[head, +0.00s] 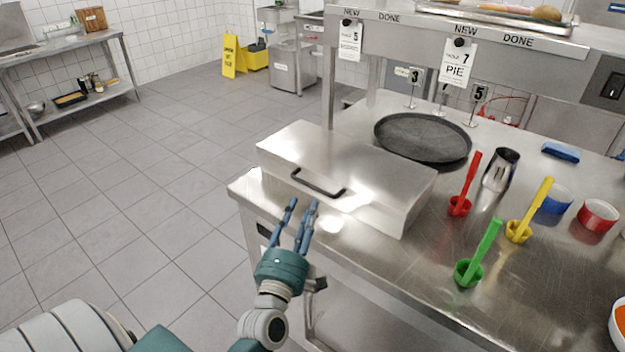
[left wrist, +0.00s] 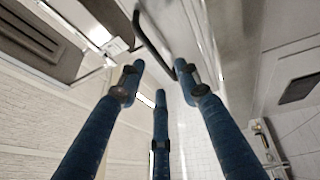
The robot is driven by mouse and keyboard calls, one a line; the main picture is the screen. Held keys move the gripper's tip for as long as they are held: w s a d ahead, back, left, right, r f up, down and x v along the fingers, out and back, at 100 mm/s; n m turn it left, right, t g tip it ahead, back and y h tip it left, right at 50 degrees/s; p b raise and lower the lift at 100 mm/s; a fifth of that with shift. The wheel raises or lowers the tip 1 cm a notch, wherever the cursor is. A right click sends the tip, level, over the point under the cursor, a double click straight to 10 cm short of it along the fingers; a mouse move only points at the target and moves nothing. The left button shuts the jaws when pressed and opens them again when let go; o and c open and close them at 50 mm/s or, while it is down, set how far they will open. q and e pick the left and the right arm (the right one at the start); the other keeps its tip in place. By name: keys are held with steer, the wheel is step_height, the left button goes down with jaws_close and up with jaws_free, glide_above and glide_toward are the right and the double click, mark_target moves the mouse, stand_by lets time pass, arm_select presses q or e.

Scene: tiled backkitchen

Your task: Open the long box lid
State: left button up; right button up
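The long box (head: 345,178) is a closed stainless steel box near the left front edge of the steel table. Its lid carries a dark bar handle (head: 318,183) on the side facing me. My left gripper (head: 302,210) has its blue fingers spread, just in front of and below the handle. In the left wrist view the gripper (left wrist: 162,85) shows three fingers apart with nothing between them. The dark handle (left wrist: 150,38) lies just beyond the fingertips there; I cannot tell whether a finger touches it. My right gripper is not in view.
A dark round pan (head: 422,138) sits behind the box. Red (head: 465,185), green (head: 478,255) and yellow (head: 529,212) utensils in small cups stand to its right, with a metal cup (head: 501,169). An overhead shelf (head: 480,38) runs behind. The floor at left is clear.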

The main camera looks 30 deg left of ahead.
mark_target(311, 187)
arm_select(q)
steer(key=p+x, duration=0.1)
steer(key=x, duration=0.6)
steer(key=shift+w+a+r, duration=0.1)
steer(key=shift+r, duration=0.1)
steer(key=shift+w+a+r+p, duration=0.1)
steer(key=shift+w+a+p, duration=0.15)
steer(key=shift+w, duration=0.25)
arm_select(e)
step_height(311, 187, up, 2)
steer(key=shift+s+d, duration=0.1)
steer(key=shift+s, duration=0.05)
arm_select(q)
jaws_close()
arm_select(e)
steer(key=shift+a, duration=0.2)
